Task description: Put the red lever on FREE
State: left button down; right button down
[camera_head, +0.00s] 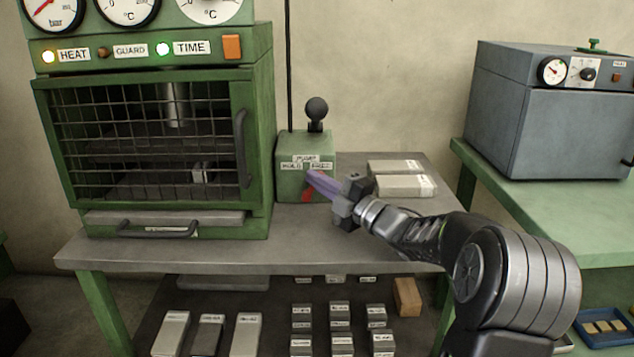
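The red lever (308,194) is on the front of a small green pump box (292,183) on the table. Only a short red part of it shows, below and beside the purple fingers of my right gripper (318,184). The box carries a PUMP label with HOLD (292,166) at left and FREE (321,166) at right. My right gripper is at the lever, in front of the box's right half. Its fingers overlap in this view, so I cannot tell whether they are shut on the lever. My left gripper is not in view.
A green press with a mesh guard (150,135) stands left of the pump box. Pale blocks (404,186) lie on the table (180,252) to the right, behind my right arm. A grey oven (555,125) stands on the right bench. Several labelled blocks sit on the lower shelf.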

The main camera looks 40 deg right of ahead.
notch_tip(320, 180, up, 10)
jog(key=p, duration=0.2)
jog(key=shift+f, duration=0.2)
dwell(0.5)
